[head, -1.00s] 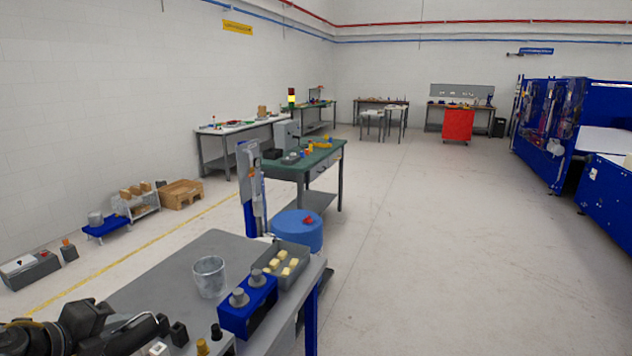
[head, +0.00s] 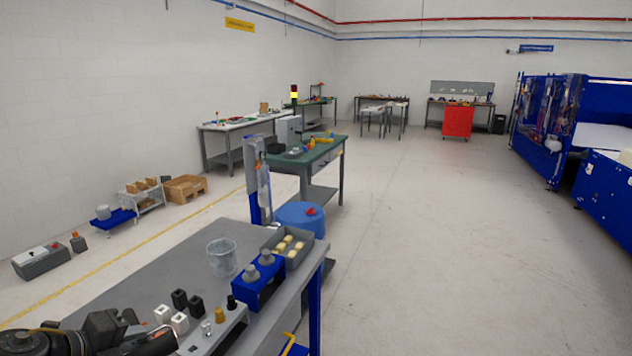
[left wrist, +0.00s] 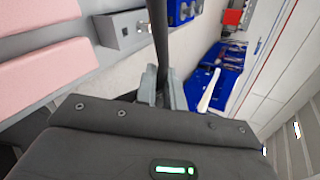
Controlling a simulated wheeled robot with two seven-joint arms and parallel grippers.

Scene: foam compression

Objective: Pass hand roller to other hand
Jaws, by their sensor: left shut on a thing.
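My left gripper (left wrist: 162,88) shows in the left wrist view, its two grey fingers shut on a dark rod-like part (left wrist: 158,40), which I take to be the hand roller. The rod runs up from the fingers out of the top of the picture, so its far end is hidden. In the head view my dark left arm comes in at the bottom left corner, low over the grey table (head: 130,280); its fingertips and the held part are not clear there. My right gripper is in neither current view.
A clear beaker (head: 221,258), a blue block with grey knobs (head: 258,285), a grey tray of yellowish pieces (head: 287,247) and a grey rack with small black and white blocks (head: 215,335) stand on the table. Pink slabs (left wrist: 45,70) show in the left wrist view.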

